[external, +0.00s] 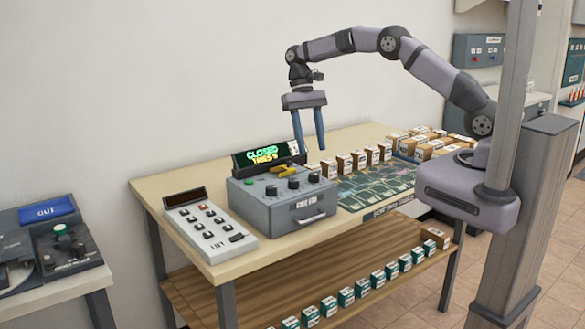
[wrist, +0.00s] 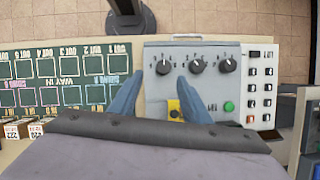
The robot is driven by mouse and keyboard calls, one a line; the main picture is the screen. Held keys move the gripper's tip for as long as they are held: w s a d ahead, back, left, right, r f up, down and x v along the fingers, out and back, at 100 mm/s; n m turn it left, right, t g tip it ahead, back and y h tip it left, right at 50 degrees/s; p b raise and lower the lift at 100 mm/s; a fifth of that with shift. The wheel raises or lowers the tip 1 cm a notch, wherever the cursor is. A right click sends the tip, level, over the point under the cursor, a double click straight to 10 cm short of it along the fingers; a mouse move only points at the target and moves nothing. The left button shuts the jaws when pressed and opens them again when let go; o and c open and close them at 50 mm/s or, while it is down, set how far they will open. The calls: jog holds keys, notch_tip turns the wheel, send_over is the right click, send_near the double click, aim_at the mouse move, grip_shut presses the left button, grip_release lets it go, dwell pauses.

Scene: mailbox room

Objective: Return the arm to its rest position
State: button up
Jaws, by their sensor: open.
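My gripper (external: 309,140) is open and empty, pointing down above the back right part of the grey control box (external: 290,217). My arm reaches over the table from its mount at the right. In the wrist view the two blue fingers, with my gripper (wrist: 156,90) spread, frame part of the control box (wrist: 200,50) with its black knobs and a yellow part (wrist: 175,108). The box's display (external: 265,155) reads "CLOSED" and "TRIES" in lit letters. The fingers appear apart from the box.
A white keypad (external: 208,222) stands left of the box. A green board (external: 375,187) lies to its right, with several small cartons (external: 358,160) behind. A lower shelf (external: 195,300) holds more cartons. A grey post (external: 505,150) stands at the right. The air above the table's left is clear.

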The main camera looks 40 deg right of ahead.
jog(key=s+d+r+t, duration=0.1)
jog(key=s+d+t, duration=0.1)
jog(key=s+d, duration=0.8)
jog(key=s+d+f+n+t, duration=0.2)
jog(key=s+d+f, duration=0.1)
jog(key=s+d, duration=0.6)
jog(key=shift+s+f+h, duration=0.35)
jog(key=shift+s+h, duration=0.05)
jog(key=shift+s, duration=0.7)
